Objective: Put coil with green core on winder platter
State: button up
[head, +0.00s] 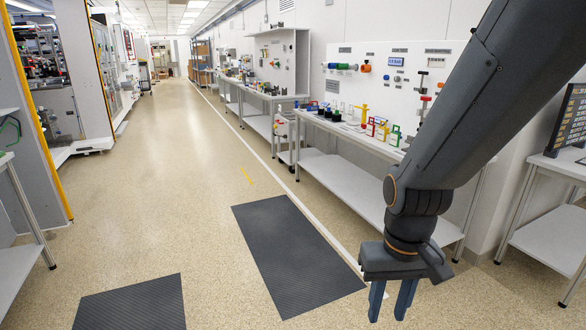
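My gripper (389,312) hangs at the lower right of the head view, pointing down over the floor. Its two fingers are apart with nothing between them. I cannot make out a coil with a green core or a winder platter. The nearest workbench (345,178) on the right holds several small coloured items, too small to identify surely. Some black round items (336,114) stand towards its far end. A green and blue cylinder (343,67) sits on the wall panel above it.
Two dark floor mats (297,256) (135,304) lie in front. A white table (545,235) stands at the far right, another (22,252) at the left edge. More benches (262,98) line the right wall. The aisle (165,150) between is clear.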

aim_at(336, 116)
jog(key=i, duration=6.1)
